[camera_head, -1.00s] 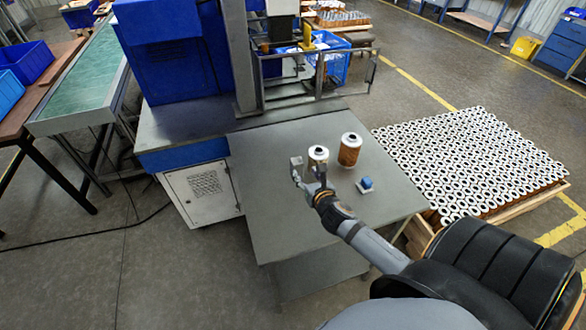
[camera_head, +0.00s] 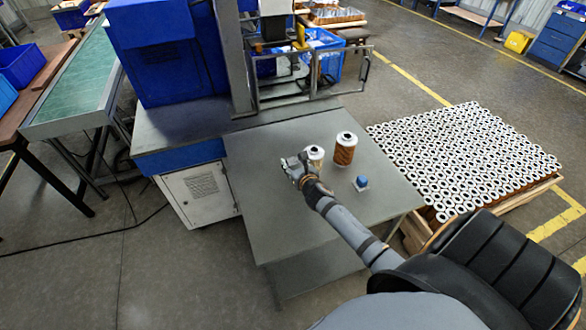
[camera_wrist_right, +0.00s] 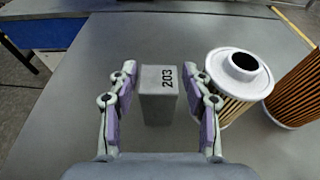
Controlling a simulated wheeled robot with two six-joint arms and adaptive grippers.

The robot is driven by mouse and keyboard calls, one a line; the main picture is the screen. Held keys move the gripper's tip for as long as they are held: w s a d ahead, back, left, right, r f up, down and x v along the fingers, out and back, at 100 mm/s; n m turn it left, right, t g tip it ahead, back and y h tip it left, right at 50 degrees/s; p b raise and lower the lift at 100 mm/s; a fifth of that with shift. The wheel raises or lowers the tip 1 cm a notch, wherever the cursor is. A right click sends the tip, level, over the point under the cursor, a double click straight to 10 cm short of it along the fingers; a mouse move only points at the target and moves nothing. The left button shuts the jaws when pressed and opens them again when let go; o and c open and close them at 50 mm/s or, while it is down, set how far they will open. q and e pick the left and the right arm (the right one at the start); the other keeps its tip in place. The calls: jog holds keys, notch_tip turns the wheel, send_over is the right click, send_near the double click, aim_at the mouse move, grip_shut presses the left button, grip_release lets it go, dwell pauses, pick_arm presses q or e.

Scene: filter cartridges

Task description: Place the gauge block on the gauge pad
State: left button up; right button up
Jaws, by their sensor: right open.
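The gauge block (camera_wrist_right: 158,95) is a grey upright block marked 203, seen in the right wrist view on the grey table (camera_head: 270,210). My right gripper (camera_wrist_right: 161,88) is open with a finger on either side of the block and gaps visible at both sides. In the head view my right gripper (camera_head: 293,164) is at the left of the filters and largely hides the block. A small blue item (camera_head: 361,182) with a pale base stands nearer the table's right side. I cannot make out a gauge pad for certain. My left gripper is not in view.
A white-topped filter (camera_wrist_right: 240,75) stands close to the right finger, and a brown pleated filter (camera_head: 344,150) stands beyond it. A blue machine (camera_head: 165,60) with a metal frame rises behind the table. A pallet of filters (camera_head: 465,155) is at the right. The table's front is clear.

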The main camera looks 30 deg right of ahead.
jog(key=shift+w+f, duration=0.15)
jog(key=shift+w, duration=0.25)
jog(key=shift+s, duration=0.15)
jog(key=c, duration=0.4)
grip_shut()
jog(key=shift+r, duration=0.2)
jog(key=shift+r, duration=0.3)
notch_tip(320, 180, up, 3)
jog(key=shift+s+p, duration=0.15)
jog(key=shift+p, duration=0.2)
jog(key=s+a+r, duration=0.2)
jog(key=s+r, duration=0.7)
jog(key=s, duration=0.4)
jog(key=shift+s+a+p, duration=0.2)
jog(key=shift+a+p, duration=0.1)
jog(key=shift+p, duration=0.15)
